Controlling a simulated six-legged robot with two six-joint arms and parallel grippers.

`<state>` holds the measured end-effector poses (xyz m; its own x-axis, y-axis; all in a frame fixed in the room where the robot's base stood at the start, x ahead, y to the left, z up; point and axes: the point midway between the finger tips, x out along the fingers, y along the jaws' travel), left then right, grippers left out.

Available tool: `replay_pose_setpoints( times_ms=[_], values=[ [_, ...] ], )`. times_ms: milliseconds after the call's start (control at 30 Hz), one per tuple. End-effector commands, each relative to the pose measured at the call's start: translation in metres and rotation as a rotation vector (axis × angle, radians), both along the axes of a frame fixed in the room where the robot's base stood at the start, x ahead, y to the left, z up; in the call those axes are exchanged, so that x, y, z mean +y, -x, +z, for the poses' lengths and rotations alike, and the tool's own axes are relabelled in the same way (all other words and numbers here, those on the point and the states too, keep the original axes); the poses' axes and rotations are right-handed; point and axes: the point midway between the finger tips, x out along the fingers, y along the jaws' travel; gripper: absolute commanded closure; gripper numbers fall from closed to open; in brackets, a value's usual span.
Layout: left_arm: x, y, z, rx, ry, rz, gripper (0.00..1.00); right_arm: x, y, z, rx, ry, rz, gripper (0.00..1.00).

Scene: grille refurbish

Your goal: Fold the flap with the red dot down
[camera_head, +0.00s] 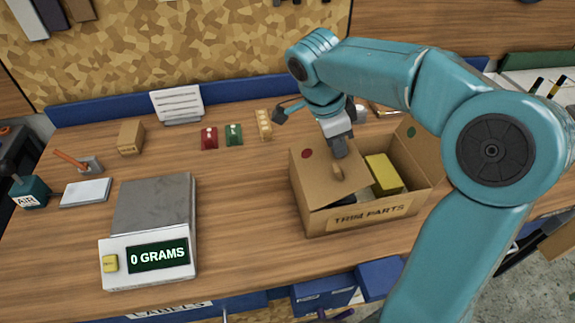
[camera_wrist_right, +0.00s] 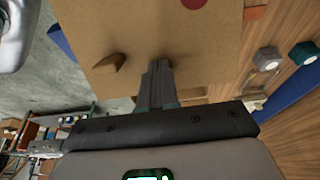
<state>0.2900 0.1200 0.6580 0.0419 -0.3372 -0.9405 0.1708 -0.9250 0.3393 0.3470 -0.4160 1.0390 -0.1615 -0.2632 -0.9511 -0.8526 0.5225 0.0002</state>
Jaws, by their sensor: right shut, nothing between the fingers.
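The open cardboard box (camera_head: 372,213) is labelled TRIM PARTS. Its left flap (camera_head: 322,176) carries a red dot (camera_head: 307,153) and a small raised tab (camera_head: 337,172). This flap leans inward over the left part of the box, with a dark gap under its front edge. My right gripper (camera_head: 339,150) is shut and empty at the flap's upper face. In the wrist view its fingertips (camera_wrist_right: 160,66) lie over the cardboard beside the tab (camera_wrist_right: 108,64), with the red dot (camera_wrist_right: 193,3) at the top edge; contact is unclear. My left gripper is not in view.
A yellow block (camera_head: 384,174) sits inside the box. The right flap with a green dot (camera_head: 411,132) stands open. A scale (camera_head: 150,225) reading 0 GRAMS is at left. Red (camera_head: 209,138) and green (camera_head: 234,134) items lie behind. The table between scale and box is clear.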

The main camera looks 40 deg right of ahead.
Motion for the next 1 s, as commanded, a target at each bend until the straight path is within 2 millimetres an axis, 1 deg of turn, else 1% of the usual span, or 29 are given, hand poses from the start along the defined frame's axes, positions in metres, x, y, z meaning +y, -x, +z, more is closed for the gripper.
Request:
replay_pose_setpoints(
  times_ms=[33, 100, 467, 567, 867, 933, 1000],
  values=[
    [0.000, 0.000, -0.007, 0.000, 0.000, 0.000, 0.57, -0.002, 0.001, -0.007, 0.000, 0.000, -0.001, 1.00],
    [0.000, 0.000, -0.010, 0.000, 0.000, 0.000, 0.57, -0.004, 0.003, -0.010, 0.000, 0.000, -0.001, 1.00],
    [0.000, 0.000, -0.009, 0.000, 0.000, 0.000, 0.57, -0.005, 0.003, -0.009, 0.000, 0.000, 0.000, 1.00],
    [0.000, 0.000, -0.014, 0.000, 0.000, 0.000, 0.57, -0.005, 0.003, -0.014, 0.000, 0.000, 0.000, 1.00],
    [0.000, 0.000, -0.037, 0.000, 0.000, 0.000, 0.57, -0.010, 0.007, -0.038, 0.001, 0.001, -0.001, 1.00],
    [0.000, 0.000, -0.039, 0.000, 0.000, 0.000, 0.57, -0.011, 0.007, -0.040, 0.000, 0.001, -0.001, 1.00],
    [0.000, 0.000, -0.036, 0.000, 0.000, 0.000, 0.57, -0.011, 0.007, -0.037, 0.001, 0.001, 0.000, 1.00]
  ],
)
